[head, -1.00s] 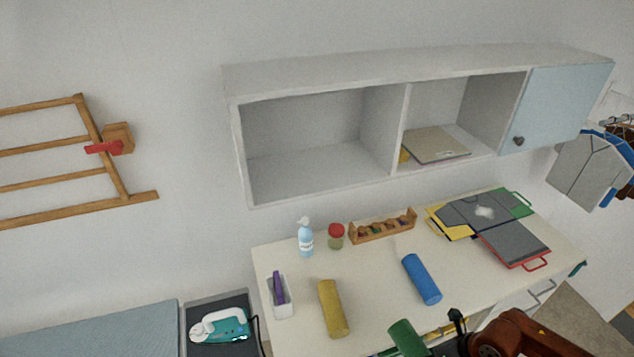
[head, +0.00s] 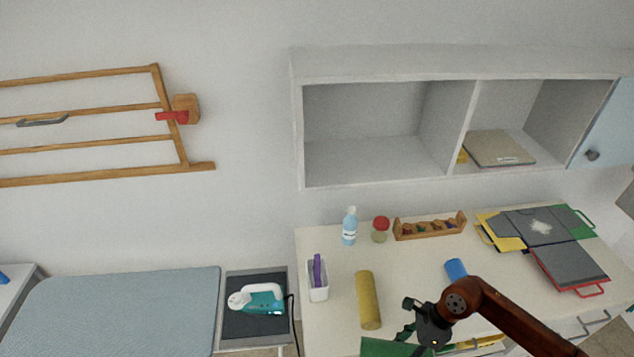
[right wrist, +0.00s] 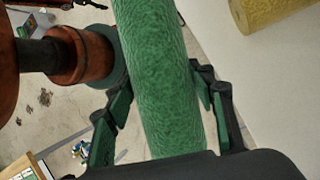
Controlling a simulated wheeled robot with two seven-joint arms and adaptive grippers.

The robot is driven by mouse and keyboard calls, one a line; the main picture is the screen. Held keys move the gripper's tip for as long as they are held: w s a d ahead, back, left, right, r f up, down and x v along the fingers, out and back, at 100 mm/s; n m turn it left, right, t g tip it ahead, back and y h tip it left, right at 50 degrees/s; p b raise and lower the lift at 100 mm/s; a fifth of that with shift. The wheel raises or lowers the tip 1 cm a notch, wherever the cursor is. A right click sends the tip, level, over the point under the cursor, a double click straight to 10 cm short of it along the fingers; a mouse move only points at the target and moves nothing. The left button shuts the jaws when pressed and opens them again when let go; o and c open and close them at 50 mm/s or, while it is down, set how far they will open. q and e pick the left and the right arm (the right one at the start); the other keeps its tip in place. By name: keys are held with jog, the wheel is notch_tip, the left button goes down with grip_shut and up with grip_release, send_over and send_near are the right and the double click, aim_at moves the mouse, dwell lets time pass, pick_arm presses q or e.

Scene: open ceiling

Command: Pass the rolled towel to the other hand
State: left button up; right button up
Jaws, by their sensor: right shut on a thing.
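A green rolled towel (head: 388,347) is held by my right gripper (head: 424,328) at the bottom of the head view, over the front of the white table. In the right wrist view the green towel (right wrist: 158,70) runs lengthwise between the two fingers, which close on it from both sides. Its lower end is hidden behind the dark gripper body. My left gripper is not seen. A yellow rolled towel (head: 368,300) and a blue rolled towel (head: 456,268) lie on the table. My right arm partly hides the blue one.
The white table (head: 340,262) also carries a spray bottle (head: 349,227), a red-lidded jar (head: 380,229), a wooden rack (head: 430,226), a white box (head: 317,281) and folders (head: 570,265). A shelf (head: 375,160) hangs above. An iron (head: 257,298) and padded board (head: 130,310) stand left.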

aim_at(380, 343)
jog(key=w+a+r+n+g+h, duration=0.1)
jog(key=n, duration=0.2)
jog(key=a+n+g+h, duration=0.1)
jog(key=a+n, duration=0.1)
jog(key=n, duration=0.2)
jog(key=w+a+r+n+g+h, duration=0.1)
jog(key=a+n, duration=0.1)
jog(key=n, duration=0.1)
jog(key=shift+w+a+r+n, duration=0.2)
jog(key=shift+w+r+n, duration=0.15)
jog(key=shift+n, duration=0.05)
jog(key=r+n+h, duration=0.1)
jog(key=n, duration=0.1)
jog(key=w+r+n, duration=0.1)
jog(key=w+r+n+h, duration=0.1)
jog(key=n, duration=0.1)
jog(key=shift+d+n+g+h, duration=0.2)
jog(key=shift+n+g+h, duration=0.1)
notch_tip(380, 343, up, 4)
jog(key=w+d+r+n+h, duration=0.1)
jog(key=w+d+n+h, duration=0.1)
jog(key=n, duration=0.3)
notch_tip(380, 343, down, 10)
jog(key=b, duration=0.9)
jog(key=shift+w+f, duration=0.25)
jog(key=shift+w, duration=0.05)
jog(key=shift+r, duration=0.1)
